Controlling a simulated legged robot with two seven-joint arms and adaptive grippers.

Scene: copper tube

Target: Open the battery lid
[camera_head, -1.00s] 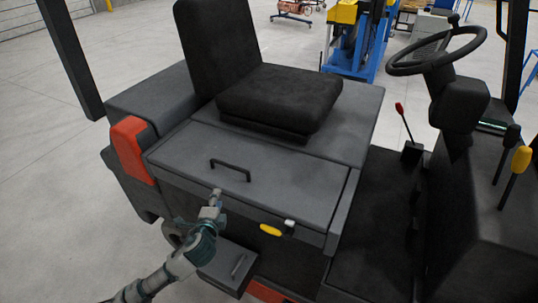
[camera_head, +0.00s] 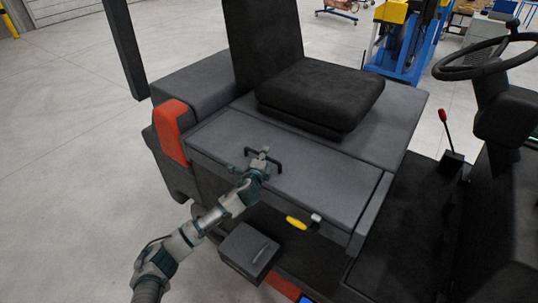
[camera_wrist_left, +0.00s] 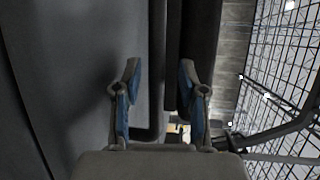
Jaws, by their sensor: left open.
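The battery lid (camera_head: 325,192) is a flat dark grey panel in front of the seat, and it lies closed. Its black bar handle (camera_head: 278,168) stands up from the lid and is partly hidden by my left gripper (camera_head: 262,158). In the left wrist view, my left gripper (camera_wrist_left: 160,75) is open, with its two blue-grey fingers apart. The handle bar (camera_wrist_left: 156,70) appears between the fingers, with its bent end near the left finger. I cannot tell whether a finger touches it. My right gripper is in neither view.
The black seat (camera_head: 318,92) stands just behind the lid. A yellow latch (camera_head: 297,222) is on the front face below the lid. The red corner piece (camera_head: 170,128) is at left. A steering wheel (camera_head: 470,60) and a red-topped lever (camera_head: 446,130) are at right.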

